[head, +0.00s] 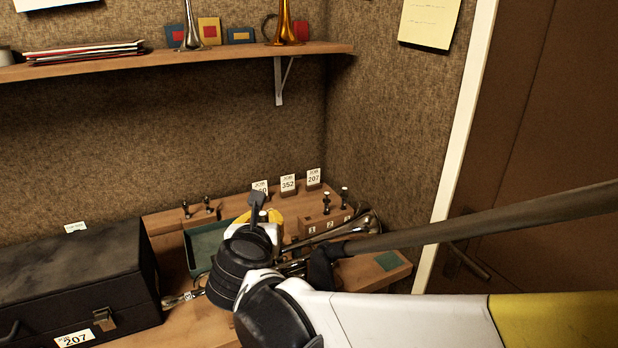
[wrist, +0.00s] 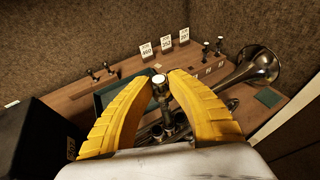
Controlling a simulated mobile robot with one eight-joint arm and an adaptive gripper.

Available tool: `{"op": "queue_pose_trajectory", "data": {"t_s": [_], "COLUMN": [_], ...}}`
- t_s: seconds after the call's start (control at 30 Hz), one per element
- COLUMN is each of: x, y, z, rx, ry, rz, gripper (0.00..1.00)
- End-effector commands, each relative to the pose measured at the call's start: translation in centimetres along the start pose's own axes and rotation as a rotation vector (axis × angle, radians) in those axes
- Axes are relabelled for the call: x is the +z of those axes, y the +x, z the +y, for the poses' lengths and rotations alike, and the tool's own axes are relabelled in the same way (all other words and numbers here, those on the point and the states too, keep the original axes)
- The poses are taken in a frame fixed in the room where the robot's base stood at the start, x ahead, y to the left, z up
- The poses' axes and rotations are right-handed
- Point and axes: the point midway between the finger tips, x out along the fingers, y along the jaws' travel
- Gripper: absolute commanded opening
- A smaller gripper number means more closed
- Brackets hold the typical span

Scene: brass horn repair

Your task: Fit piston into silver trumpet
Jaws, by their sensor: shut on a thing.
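The silver trumpet (head: 325,234) lies on the bench, its bell to the right; it also shows in the wrist view (wrist: 258,66). Its valve casings sit below my gripper (wrist: 164,78), partly hidden by the fingers. My gripper (head: 266,212) is shut on a silver piston with a pale top (wrist: 159,82), held roughly upright above the valve area. Whether the piston's lower end is in a casing or only above one, I cannot tell. Two other pistons stand in the numbered wooden block (head: 312,228) behind the trumpet.
A black case (head: 75,285) stands at the left. A green tray (head: 199,256) lies behind my gripper. Two more valve parts stand on a back-left block (head: 180,219). Job cards (head: 288,184) stand along the back. A green pad (head: 387,261) lies at the right, near the door.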

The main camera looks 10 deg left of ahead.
Motion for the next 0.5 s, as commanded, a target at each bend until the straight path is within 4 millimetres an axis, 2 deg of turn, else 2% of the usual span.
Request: {"op": "queue_pose_trajectory", "data": {"t_s": [0.5], "x": [-1.3], "y": [0.5], "z": [0.0], "rx": [0.000], "ry": [0.000], "rz": [0.000], "gripper": [0.00]}}
